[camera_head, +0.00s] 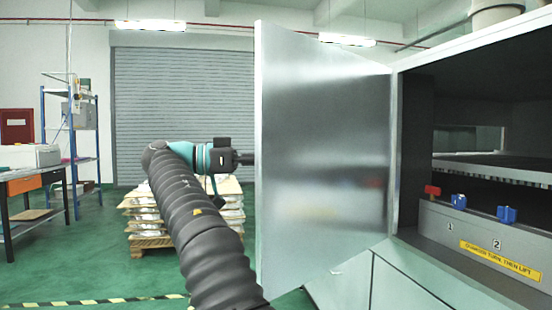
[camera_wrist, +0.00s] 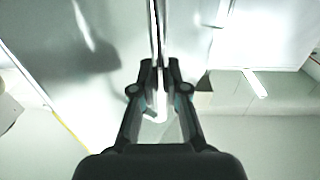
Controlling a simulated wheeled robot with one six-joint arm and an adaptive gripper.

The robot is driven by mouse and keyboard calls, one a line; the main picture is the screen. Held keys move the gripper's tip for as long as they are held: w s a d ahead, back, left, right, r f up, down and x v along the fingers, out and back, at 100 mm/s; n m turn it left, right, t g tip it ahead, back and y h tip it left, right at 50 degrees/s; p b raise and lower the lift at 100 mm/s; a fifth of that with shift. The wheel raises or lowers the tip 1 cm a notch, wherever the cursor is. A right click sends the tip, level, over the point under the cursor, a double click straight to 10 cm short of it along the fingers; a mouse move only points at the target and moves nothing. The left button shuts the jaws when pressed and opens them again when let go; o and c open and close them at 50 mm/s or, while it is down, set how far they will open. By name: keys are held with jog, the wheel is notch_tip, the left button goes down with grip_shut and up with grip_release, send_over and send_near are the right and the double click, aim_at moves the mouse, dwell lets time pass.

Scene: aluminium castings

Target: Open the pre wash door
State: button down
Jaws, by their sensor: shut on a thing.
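The metal door (camera_head: 325,150) stands swung open at the left side of the cabinet opening, with a broad shiny face toward the head camera. My gripper (camera_head: 243,158) is at the door's left edge, and its fingertips are partly hidden behind the door. In the wrist view, my gripper (camera_wrist: 160,70) is shut on a narrow bright upright bar (camera_wrist: 157,30) of the door. I cannot tell whether this bar is the handle or the door's edge. The door's other face is hidden from the head view.
The open cabinet (camera_head: 440,90) shows a dark inside with a rack (camera_head: 490,172). Red (camera_head: 432,190) and blue (camera_head: 506,214) knobs sit on a ledge with a yellow label (camera_head: 500,262). Stacked castings on a pallet (camera_head: 150,241) stand behind my arm. A workbench (camera_head: 35,175) is at left.

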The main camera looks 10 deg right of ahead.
jog(key=shift+w+a+r, duration=0.1)
jog(key=shift+w, duration=0.15)
dwell(0.4)
jog(key=c, duration=1.2)
grip_release()
